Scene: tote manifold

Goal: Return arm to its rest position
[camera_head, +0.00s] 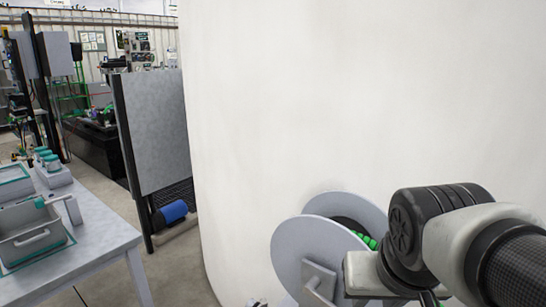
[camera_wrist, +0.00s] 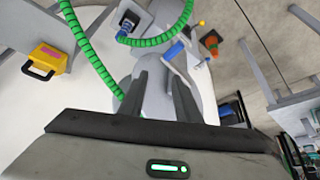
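My arm (camera_head: 427,235) reaches in from the lower right in the head view, close in front of a large white curved wall (camera_head: 330,90). I cannot make out the gripper's fingers in that view. In the wrist view my gripper (camera_wrist: 159,82) shows two dark fingers standing apart, with nothing held between them. Beyond the fingers is a grey reel, also in the head view (camera_head: 300,258), with green hose on it. The green ribbed hose (camera_wrist: 92,52) runs past the fingers on the left in the wrist view.
A table (camera_head: 108,232) with a grey tote (camera_head: 35,240) stands at the left. Behind it is an upright grey panel (camera_head: 158,130), with a blue cylinder (camera_head: 172,213) near its foot. The wrist view shows a yellow box (camera_wrist: 45,60) and an orange cone (camera_wrist: 211,42).

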